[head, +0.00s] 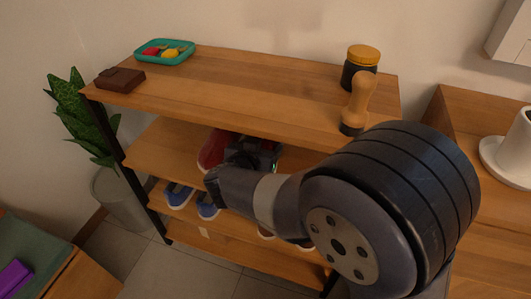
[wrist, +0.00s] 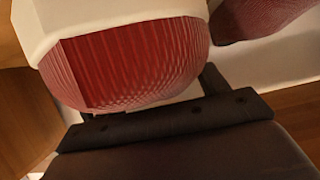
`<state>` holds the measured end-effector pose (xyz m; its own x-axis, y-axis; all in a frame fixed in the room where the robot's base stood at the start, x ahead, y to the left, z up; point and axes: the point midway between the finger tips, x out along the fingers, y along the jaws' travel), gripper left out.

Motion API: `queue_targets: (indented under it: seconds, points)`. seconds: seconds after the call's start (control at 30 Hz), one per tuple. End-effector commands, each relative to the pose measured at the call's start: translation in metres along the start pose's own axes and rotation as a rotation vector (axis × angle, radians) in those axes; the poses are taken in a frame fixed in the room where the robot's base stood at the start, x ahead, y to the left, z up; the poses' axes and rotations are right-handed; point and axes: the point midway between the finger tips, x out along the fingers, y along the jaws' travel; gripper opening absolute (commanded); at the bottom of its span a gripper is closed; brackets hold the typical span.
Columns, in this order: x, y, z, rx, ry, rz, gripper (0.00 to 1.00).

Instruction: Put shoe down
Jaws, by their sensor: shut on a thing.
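A red shoe with a white sole (wrist: 130,65) fills the top left of the wrist view, seen close up from one end. My gripper (wrist: 148,92) is shut on it, with dark fingers on either side. In the head view my gripper (head: 252,152) is at the middle shelf (head: 160,145) of the wooden rack, under the top board. A red shoe (head: 212,150) shows just left of it, partly hidden by my arm. A second red shoe (wrist: 262,16) is at the top right of the wrist view. I cannot tell whether the held shoe touches the shelf.
Blue shoes (head: 180,195) stand on the shelf below. The top board holds a teal tray (head: 176,46), a brown box (head: 120,78), a dark jar (head: 360,68) and a wooden-handled tool (head: 360,98). A potted plant (head: 85,120) stands left. The middle shelf's left part is clear.

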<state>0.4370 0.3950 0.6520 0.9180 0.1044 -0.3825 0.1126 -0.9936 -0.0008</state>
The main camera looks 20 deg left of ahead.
Motion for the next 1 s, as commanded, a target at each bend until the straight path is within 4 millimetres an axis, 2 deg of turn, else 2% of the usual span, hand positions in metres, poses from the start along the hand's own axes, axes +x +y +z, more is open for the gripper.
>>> queue_targets:
  seconds: [0.03, 0.1, 0.37, 0.63, 1.0]
  points:
    - [0.011, 0.001, -0.002, 0.004, 0.002, 0.002, 0.39]
    - [0.018, 0.000, -0.006, 0.003, 0.002, 0.001, 0.39]
    - [0.035, 0.000, -0.013, 0.002, 0.002, 0.001, 0.39]
    - [0.048, 0.000, 0.017, 0.000, 0.001, -0.001, 0.39]
    - [0.048, 0.000, 0.017, 0.000, 0.001, -0.001, 0.39]
